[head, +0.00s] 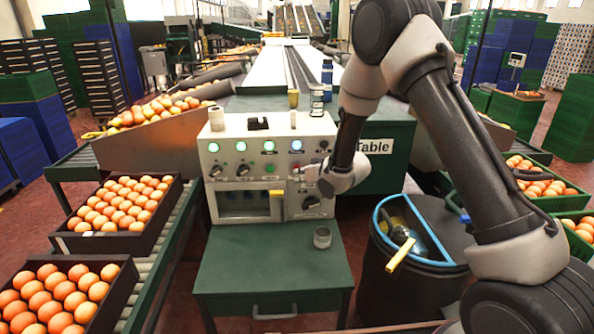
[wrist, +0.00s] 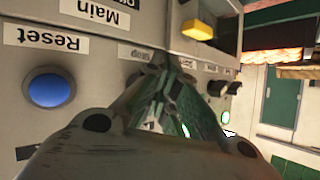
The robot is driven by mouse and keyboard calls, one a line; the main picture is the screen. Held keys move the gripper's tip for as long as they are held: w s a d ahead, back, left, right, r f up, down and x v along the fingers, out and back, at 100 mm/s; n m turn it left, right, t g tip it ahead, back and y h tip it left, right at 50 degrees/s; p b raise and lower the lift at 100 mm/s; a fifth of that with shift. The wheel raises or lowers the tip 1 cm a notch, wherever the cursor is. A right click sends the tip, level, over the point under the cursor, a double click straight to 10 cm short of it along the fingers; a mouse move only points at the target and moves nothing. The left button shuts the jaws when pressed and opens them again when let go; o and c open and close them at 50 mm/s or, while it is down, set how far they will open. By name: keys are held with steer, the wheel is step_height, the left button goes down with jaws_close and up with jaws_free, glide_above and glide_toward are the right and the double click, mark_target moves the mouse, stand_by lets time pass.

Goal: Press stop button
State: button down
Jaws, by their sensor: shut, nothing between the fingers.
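The grey control panel (head: 228,157) stands upright behind the green table, with a row of lit round lights and black knobs below them. My gripper (head: 301,174) is at the panel's right half, its fingers shut and empty, pointing at the panel face. In the wrist view my gripper (wrist: 158,64) covers the spot beside the "Stop" label (wrist: 133,53). The stop button itself is hidden behind the fingers. I cannot tell whether the fingertips touch it. The lit blue button (wrist: 50,88) by the "Reset" label (wrist: 44,38) is left of the fingers.
A yellow handle (wrist: 197,30) projects from the panel near the fingers, and black knobs (wrist: 216,88) are to their right. A small cup (head: 322,237) stands on the green table (head: 265,272). A dark bin (head: 400,290) is at the right.

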steer(key=shift+w, duration=0.35)
steer(key=shift+s, duration=0.1)
stand_by(0.4)
steer(key=shift+s, duration=0.9)
steer(key=shift+s, duration=2.5)
